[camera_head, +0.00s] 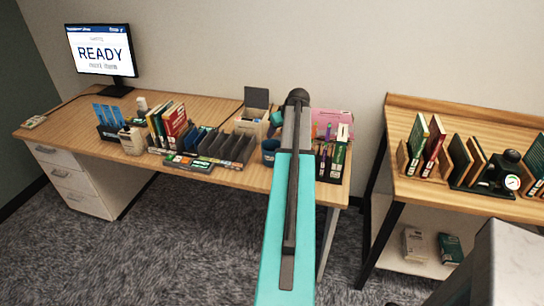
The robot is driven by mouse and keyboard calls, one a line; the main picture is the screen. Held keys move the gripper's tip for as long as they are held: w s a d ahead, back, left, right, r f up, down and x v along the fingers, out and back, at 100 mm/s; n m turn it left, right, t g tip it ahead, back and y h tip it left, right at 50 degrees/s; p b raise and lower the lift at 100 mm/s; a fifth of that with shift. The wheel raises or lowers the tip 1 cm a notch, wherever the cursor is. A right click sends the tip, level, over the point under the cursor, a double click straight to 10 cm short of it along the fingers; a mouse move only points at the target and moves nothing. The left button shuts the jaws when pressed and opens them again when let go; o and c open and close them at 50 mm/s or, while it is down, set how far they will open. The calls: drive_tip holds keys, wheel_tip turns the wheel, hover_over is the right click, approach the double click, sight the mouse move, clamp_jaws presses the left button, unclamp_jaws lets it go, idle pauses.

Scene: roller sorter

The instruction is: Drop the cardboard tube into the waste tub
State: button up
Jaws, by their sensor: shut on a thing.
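I see no cardboard tube in this view. My teal and dark grey arm rises through the middle of the picture and covers part of the desk. My gripper does not show, and what it may hold is hidden. A small dark blue tub (270,151) stands on the desk just left of my arm. I cannot tell whether it is the waste tub.
The wooden desk (62,117) carries a monitor (101,51), upright books (168,124), a dark slotted rack (223,147) and a black box (331,163) of items. A wooden shelf table (457,199) with books stands at right. Grey carpet (165,240) lies in front.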

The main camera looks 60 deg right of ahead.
drive_tip(key=shift+f+b, duration=0.7)
drive_tip(key=shift+f, duration=1.25)
drive_tip(key=o, duration=1.1)
drive_tip(key=shift+r, duration=0.15)
drive_tip(key=b+v, duration=0.2)
drive_tip(key=v, duration=1.1)
drive_tip(key=shift+s+r, duration=0.2)
drive_tip(key=shift+r, duration=0.05)
drive_tip(key=shift+a, duration=0.1)
